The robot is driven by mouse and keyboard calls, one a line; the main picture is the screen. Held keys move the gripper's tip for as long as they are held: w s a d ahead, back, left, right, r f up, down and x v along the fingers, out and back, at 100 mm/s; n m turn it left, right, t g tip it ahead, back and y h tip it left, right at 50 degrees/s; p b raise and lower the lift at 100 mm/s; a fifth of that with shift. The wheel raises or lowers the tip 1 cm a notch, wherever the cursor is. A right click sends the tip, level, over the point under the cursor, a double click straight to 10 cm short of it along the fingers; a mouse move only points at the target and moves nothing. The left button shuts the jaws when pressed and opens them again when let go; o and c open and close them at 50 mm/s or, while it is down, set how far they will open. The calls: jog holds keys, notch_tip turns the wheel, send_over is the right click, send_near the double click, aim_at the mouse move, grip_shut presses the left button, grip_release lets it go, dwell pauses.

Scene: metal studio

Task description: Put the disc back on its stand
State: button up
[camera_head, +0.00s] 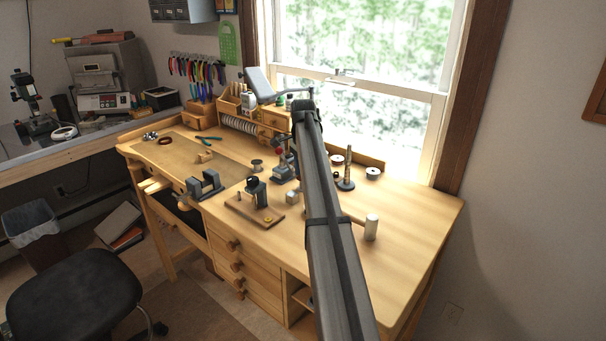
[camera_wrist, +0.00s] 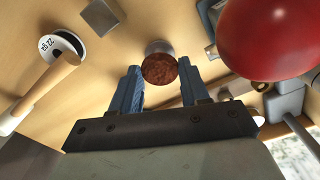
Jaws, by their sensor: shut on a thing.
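In the wrist view, my gripper (camera_wrist: 160,72) has its two blue fingers on either side of a round, mottled brown disc (camera_wrist: 159,70). The fingers are shut on it at its left and right edges. A pale grey round metal part shows just behind the disc; I cannot tell whether it is joined to it or below it. In the head view my arm hides the gripper and the disc. I cannot tell which piece on the bench is the disc's stand.
A red ball (camera_wrist: 268,38) is close on the right in the wrist view. A grey block (camera_wrist: 101,16), a spool marked 22 ga (camera_wrist: 66,44) and a wooden-handled mallet (camera_wrist: 45,88) lie around. A dark-based post (camera_head: 347,182) stands right of my arm. The bench's right end (camera_head: 415,225) is clear.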

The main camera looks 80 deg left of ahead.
jog(key=shift+f, duration=0.35)
jog(key=o, duration=1)
jog(key=shift+f, duration=0.15)
jog(key=shift+o, duration=0.2)
notch_tip(320, 180, up, 12)
jog(key=shift+r, duration=0.2)
